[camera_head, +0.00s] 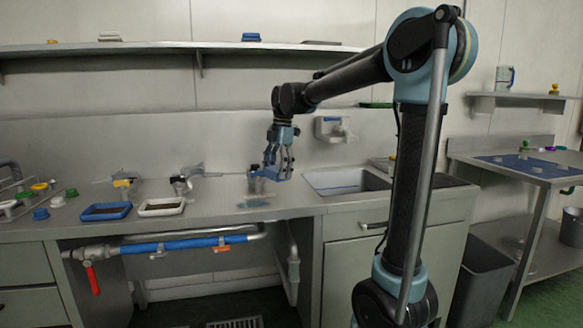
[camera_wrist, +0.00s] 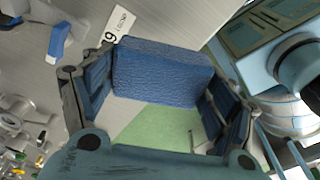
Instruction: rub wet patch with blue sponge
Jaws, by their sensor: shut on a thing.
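My gripper (camera_head: 274,170) is over the steel counter, left of the sink. In the wrist view my gripper (camera_wrist: 158,92) is shut on the blue sponge (camera_wrist: 162,72), a textured blue block held between its two finger pads. In the head view the sponge (camera_head: 268,175) is small and partly hidden by the fingers; it appears raised above the counter. A faint bluish-grey patch (camera_head: 255,203), likely the wet patch, lies on the counter near the front edge, below the gripper. I cannot make out the patch in the wrist view.
The sink (camera_head: 346,183) is just right of the gripper. A blue tray (camera_head: 106,212) and a white tray (camera_head: 162,208) stand left on the counter, with metal fittings (camera_head: 183,180) behind. A wall-mounted dispenser (camera_head: 334,130) is behind the sink. Counter around the patch is clear.

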